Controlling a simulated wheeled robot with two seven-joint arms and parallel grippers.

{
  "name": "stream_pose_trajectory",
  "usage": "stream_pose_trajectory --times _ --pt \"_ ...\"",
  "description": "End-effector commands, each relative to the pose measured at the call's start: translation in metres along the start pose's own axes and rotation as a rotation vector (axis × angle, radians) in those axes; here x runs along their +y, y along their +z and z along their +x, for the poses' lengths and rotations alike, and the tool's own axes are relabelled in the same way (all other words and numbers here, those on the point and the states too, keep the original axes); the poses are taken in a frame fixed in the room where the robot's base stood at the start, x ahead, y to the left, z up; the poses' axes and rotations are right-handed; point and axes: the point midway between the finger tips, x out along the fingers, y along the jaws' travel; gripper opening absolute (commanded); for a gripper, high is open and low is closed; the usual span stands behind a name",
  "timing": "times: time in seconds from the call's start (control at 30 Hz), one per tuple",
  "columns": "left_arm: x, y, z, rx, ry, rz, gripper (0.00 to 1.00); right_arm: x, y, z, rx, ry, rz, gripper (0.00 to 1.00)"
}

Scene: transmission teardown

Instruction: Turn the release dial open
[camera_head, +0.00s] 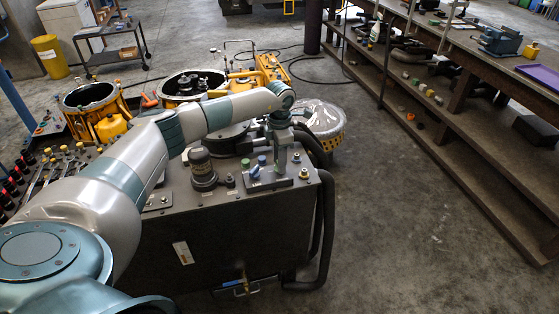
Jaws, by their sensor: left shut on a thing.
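My left arm comes in from the left, and my left gripper (280,166) points down over the right part of the dark machine box. It is shut on a small part on a metal plate on the box top. That part sits where the release dial would be, but the fingers hide most of it, so its turn angle cannot be told. A blue knob (262,160) and a green knob (245,163) stand just left of the fingers. My right gripper is not in view.
Yellow-rimmed drums (90,97) stand behind. A long workbench with shelves (450,110) runs along the right. The floor between is clear.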

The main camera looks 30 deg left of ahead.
Motion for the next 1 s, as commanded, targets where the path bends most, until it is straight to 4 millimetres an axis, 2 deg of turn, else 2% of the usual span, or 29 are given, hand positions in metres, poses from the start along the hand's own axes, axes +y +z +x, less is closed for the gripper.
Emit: stream_pose_trajectory --times 0.37,1.0 --pt "0.001 0.0 0.001 -0.002 0.001 -0.192 0.14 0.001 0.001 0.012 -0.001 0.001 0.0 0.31" --pt "0.001 0.0 0.0 -0.001 0.001 -0.785 0.14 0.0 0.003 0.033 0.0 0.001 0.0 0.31"
